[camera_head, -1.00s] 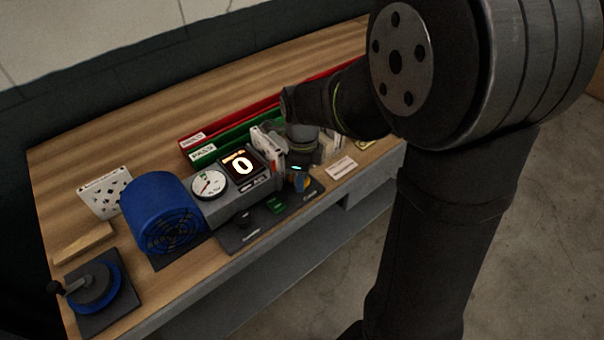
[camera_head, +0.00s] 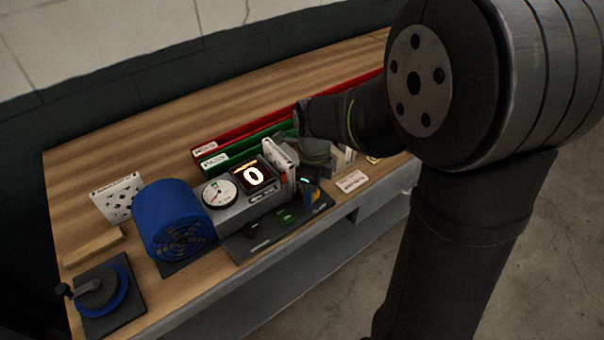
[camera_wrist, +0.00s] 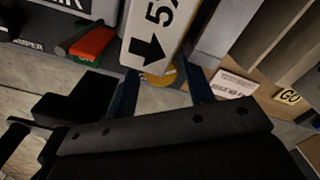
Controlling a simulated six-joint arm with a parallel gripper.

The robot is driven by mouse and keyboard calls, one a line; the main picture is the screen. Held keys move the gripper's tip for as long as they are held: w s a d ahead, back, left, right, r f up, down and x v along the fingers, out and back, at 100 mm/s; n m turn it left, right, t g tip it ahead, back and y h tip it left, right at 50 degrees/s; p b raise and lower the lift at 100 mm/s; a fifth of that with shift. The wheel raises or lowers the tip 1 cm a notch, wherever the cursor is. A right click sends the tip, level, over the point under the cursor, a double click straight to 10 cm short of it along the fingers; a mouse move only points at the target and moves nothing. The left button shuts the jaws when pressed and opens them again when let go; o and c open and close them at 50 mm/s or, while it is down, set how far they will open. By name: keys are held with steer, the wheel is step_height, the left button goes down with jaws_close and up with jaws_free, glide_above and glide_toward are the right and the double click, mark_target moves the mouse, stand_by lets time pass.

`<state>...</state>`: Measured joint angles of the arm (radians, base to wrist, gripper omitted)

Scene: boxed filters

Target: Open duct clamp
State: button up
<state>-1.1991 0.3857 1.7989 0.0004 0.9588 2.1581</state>
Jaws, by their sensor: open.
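My gripper (camera_head: 316,152) is at the right end of the grey gauge unit (camera_head: 240,208), beside a white filter box (camera_head: 280,158). In the wrist view its two dark fingers stand apart, and my gripper (camera_wrist: 163,88) is open. The white box (camera_wrist: 150,30), with a black arrow and a "5", is just beyond the fingers. A yellow round part (camera_wrist: 160,79) shows below the box. I cannot tell for sure which part is the duct clamp. A red and green lever (camera_wrist: 95,42) is left of the box.
A blue fan housing (camera_head: 165,212) and a lever on a dark plate (camera_head: 100,294) are at the left. Red (camera_head: 230,140) and green (camera_head: 235,152) trays lie behind. The wooden table behind is clear.

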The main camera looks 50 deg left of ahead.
steer(key=m, duration=0.7)
step_height(320, 180, up, 17)
steer(key=s+d+n+y, duration=0.2)
steer(key=s+n, duration=0.6)
steer(key=n, duration=1)
steer(key=shift+s+d+f, duration=0.2)
steer(key=shift+d+f, duration=0.05)
steer(key=shift+d, duration=0.75)
steer(key=w+a+m+h, duration=0.2)
steer(key=w+a+m, duration=0.2)
steer(key=w+m, duration=0.8)
steer(key=s+f+m, duration=0.1)
steer(key=f, duration=0.4)
steer(key=s+f+m, duration=0.1)
steer(key=f, duration=0.5)
steer(key=s+f+m, duration=0.1)
steer(key=f, duration=0.4)
steer(key=shift+s+f, duration=0.25)
